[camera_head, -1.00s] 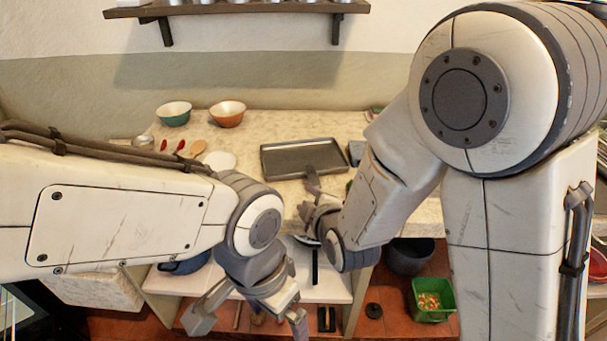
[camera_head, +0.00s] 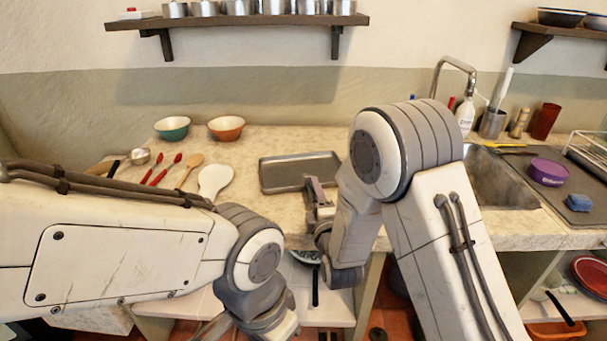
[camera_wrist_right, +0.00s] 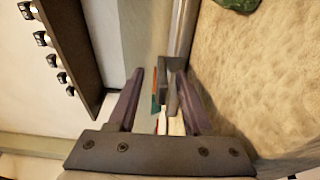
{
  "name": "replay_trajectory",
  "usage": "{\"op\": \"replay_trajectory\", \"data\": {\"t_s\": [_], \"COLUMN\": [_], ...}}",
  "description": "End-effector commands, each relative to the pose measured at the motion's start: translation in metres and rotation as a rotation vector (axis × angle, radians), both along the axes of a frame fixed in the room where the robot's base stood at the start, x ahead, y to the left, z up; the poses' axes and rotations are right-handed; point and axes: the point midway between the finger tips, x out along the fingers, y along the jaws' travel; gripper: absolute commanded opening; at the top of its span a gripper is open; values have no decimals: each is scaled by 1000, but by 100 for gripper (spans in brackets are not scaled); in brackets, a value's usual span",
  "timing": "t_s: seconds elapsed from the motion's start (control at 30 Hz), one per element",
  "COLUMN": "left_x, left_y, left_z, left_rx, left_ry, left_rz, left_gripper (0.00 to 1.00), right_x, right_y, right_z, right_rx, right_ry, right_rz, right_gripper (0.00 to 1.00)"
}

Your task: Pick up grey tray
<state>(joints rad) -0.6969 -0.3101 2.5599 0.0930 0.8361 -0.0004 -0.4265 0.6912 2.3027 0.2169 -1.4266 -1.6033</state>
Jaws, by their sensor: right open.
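The grey tray (camera_head: 282,173) is a shallow rectangle lying flat on the pale stone counter in the head view. My right gripper (camera_head: 317,188) is open at the tray's front right edge. In the right wrist view, the fingers of my right gripper (camera_wrist_right: 160,76) are spread apart, with a grey piece that looks like the tray (camera_wrist_right: 170,92) seen edge-on between them. I cannot tell whether a finger touches it. My left gripper is low at the bottom edge of the head view, mostly cut off, and its jaws cannot be made out.
A green bowl (camera_head: 172,128) and an orange bowl (camera_head: 226,128) stand at the back left. Red utensils, a wooden spoon (camera_head: 189,170) and a white paddle (camera_head: 214,180) lie left of the tray. The sink (camera_head: 490,180) is on the right. A wall shelf (camera_head: 240,22) hangs above.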

Motion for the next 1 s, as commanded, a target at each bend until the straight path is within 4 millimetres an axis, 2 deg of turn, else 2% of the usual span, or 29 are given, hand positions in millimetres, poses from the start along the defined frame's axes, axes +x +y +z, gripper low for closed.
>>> {"op": "replay_trajectory", "data": {"t_s": [0.2,0.5,0.57,0.63,0.67,1.0], "left_x": [0,0,0,0,0,0], "left_y": [0,0,0,0,0,0], "left_z": [7,7,7,7,7,7], "left_rx": [0,0,0,0,0,0], "left_ry": [0,0,0,0,0,0], "left_rz": [0,0,0,0,0,0], "left_gripper": [100,100,100,100,100,100], "right_x": [30,35,35,35,35,35], "right_y": [9,10,10,10,10,10], "right_z": [-1,-2,-2,-2,-2,-2], "right_rx": [0,0,1,1,1,1], "right_ry": [0,1,1,0,0,1], "right_rz": [-1,0,0,0,0,0], "right_gripper": [50,50,31,4,0,0]}}
